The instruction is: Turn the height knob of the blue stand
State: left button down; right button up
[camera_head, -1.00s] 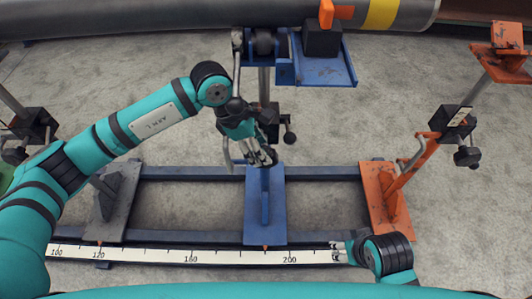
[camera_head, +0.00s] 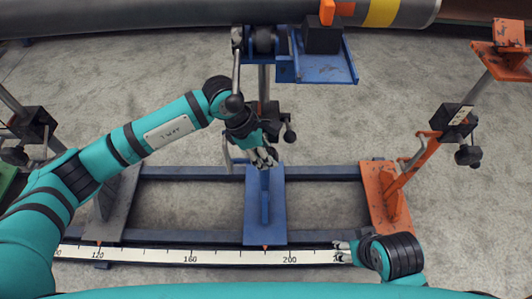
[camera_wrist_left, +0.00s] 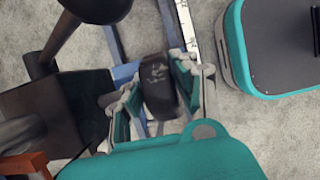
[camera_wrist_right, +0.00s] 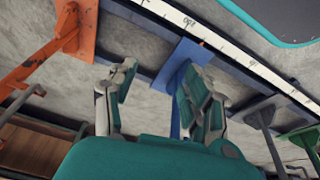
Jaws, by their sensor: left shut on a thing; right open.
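The blue stand (camera_head: 265,205) stands mid-picture in the head view, its post rising to a blue bracket (camera_head: 322,68) under the pipe. My left gripper (camera_head: 264,158) is at the stand's post, below the bracket. In the left wrist view my left gripper (camera_wrist_left: 155,98) is shut on a dark knob (camera_wrist_left: 157,88), with a finger on each side of it. The arm hides much of the knob in the head view. My right gripper (camera_head: 342,252) is open and empty near the ruler; in the right wrist view its fingers (camera_wrist_right: 152,95) are apart, with the blue stand's base (camera_wrist_right: 187,60) beyond.
An orange stand (camera_head: 385,195) is to the right and a grey stand (camera_head: 112,205) to the left, on the same dark rails. A ruler (camera_head: 220,257) runs along the front. The grey pipe (camera_head: 180,12) crosses the top. Bare floor lies between the stands.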

jog(key=shift+f, duration=0.1)
